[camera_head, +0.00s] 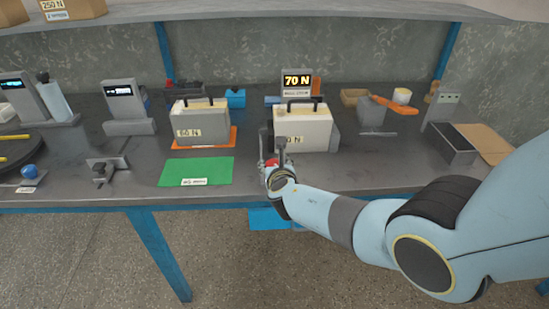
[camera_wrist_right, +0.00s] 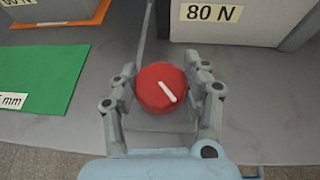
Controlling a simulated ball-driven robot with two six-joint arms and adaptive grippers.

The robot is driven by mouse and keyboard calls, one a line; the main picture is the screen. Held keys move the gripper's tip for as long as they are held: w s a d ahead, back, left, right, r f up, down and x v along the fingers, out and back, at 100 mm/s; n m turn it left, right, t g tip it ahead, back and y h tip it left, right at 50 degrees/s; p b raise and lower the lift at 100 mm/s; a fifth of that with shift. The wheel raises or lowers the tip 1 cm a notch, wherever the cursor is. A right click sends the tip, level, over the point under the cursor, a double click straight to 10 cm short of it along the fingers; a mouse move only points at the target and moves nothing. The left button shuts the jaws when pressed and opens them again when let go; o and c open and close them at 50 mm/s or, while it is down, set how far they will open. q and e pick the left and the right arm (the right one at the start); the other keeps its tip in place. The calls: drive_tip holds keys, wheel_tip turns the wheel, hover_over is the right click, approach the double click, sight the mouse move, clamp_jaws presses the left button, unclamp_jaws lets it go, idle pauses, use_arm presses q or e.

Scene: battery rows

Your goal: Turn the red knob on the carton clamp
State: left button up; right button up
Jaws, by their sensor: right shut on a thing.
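The red knob (camera_wrist_right: 158,98) fills the middle of the right wrist view, its white pointer line slanting from upper left to lower right. A sliver of red (camera_head: 270,162) shows in the head view at the front of the clamp. My right gripper (camera_wrist_right: 164,80) is shut on the knob, one finger on each side; in the head view the gripper (camera_head: 276,166) largely hides it. The white carton (camera_head: 315,133) stands in the clamp behind the knob; its label reads 80 N in the wrist view. A display (camera_head: 297,81) above it reads 70 N. My left gripper is not in view.
A similar carton (camera_head: 196,118) labelled 60 N stands to the left on an orange plate. A green mat (camera_head: 196,171) lies in front of it. A grey open box (camera_head: 450,143) stands at the right. The bench's front edge runs just below my right gripper.

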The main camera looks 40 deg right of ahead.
drive_tip(key=shift+w+m+g+h+b, duration=0.1)
drive_tip(key=shift+m+g+h+b, duration=0.5)
drive_tip(key=shift+m+h, duration=0.6)
drive_tip(key=shift+r, duration=0.1)
drive_tip(key=o, duration=1.2)
drive_tip(key=shift+s+a, duration=0.15)
drive_tip(key=shift+s, duration=0.1)
drive_tip(key=shift+v, duration=3.55)
drive_tip(key=shift+w, duration=0.15)
